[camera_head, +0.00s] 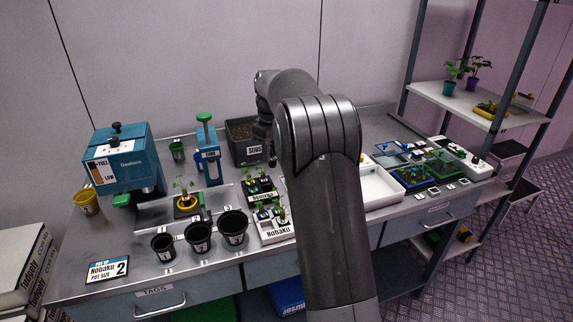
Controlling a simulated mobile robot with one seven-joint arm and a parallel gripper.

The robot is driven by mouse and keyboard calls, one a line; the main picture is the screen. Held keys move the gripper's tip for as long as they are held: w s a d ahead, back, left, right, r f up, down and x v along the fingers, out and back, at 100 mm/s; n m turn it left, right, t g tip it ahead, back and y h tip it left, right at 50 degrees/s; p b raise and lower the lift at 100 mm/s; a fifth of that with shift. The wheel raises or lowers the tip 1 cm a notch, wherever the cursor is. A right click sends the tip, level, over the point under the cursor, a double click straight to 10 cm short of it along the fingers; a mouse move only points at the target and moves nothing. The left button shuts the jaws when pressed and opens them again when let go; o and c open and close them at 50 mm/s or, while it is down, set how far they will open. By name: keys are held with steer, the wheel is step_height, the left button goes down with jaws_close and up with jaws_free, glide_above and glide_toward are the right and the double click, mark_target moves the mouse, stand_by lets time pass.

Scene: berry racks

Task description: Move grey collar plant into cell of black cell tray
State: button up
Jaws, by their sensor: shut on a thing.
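A small black cell tray (262,187) stands on the bench left of my arm, with small green seedlings in it and a label at its front. A white tray labelled Nobaku (279,236) sits just in front of it and also holds seedlings. My gripper (271,153) points down beside the dark soil bin, behind and above the black cell tray. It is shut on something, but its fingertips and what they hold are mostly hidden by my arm. I cannot make out a grey collar on any plant.
Three black pots (198,237) stand along the front edge. A soil bin (240,140), a blue hand press (208,155) and a blue machine (122,160) stand behind. A potted seedling (187,201) is near the machine. White trays (380,186) and a shelf rack (480,100) are right.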

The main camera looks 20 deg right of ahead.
steer(key=shift+w+a+f, duration=0.2)
steer(key=shift+w+f, duration=0.3)
steer(key=shift+f, duration=1.65)
steer(key=shift+w+a+f, duration=0.2)
steer(key=shift+w+f, duration=0.25)
steer(key=shift+f, duration=1.7)
steer(key=shift+w+a+f, duration=0.2)
steer(key=shift+w+f, duration=0.3)
steer(key=shift+f, duration=1.65)
steer(key=o, duration=1)
steer(key=shift+r, duration=0.1)
steer(key=shift+r, duration=4.45)
